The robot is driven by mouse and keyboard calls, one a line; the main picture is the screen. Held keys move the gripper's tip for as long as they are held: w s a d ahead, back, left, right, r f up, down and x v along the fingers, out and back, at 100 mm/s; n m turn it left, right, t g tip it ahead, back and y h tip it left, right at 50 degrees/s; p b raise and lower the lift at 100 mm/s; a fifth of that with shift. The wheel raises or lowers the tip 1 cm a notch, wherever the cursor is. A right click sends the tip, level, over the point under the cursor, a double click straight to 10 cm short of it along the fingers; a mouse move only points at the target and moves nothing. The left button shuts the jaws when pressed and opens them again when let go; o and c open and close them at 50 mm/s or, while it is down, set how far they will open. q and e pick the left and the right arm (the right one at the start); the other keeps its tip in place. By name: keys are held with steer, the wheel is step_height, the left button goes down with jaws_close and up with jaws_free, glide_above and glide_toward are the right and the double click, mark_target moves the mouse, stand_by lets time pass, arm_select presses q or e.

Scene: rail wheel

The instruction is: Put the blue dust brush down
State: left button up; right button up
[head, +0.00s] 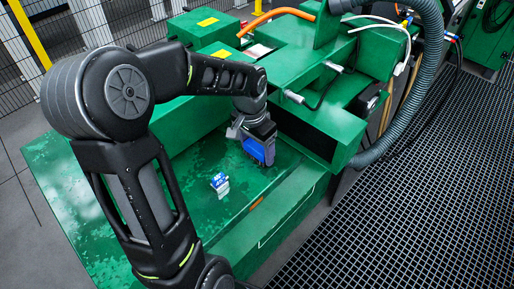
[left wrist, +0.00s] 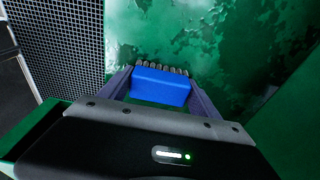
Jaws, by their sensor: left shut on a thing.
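The blue dust brush (head: 259,150) hangs from my left gripper (head: 258,137) in the head view, above the green machine's flat surface. In the left wrist view the brush (left wrist: 160,88) is a blue block with a row of dark bristle tufts along its far edge. The fingers of my left gripper (left wrist: 160,90) are shut on its two sides. I cannot tell exactly how far the bristles are from the surface. My right gripper is in neither view.
A small blue and white object (head: 220,185) stands on the green surface (head: 180,130) in front of the brush. A green block with metal fittings (head: 310,115) rises behind and right. A grey hose (head: 425,85) and floor grating (head: 430,200) lie to the right.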

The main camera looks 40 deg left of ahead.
mark_target(253, 149)
arm_select(q)
steer(key=o, duration=1.5)
steer(key=shift+f, duration=0.1)
steer(key=shift+o, duration=0.2)
step_height(253, 149, up, 12)
steer(key=s, duration=0.1)
steer(key=shift+s, duration=0.25)
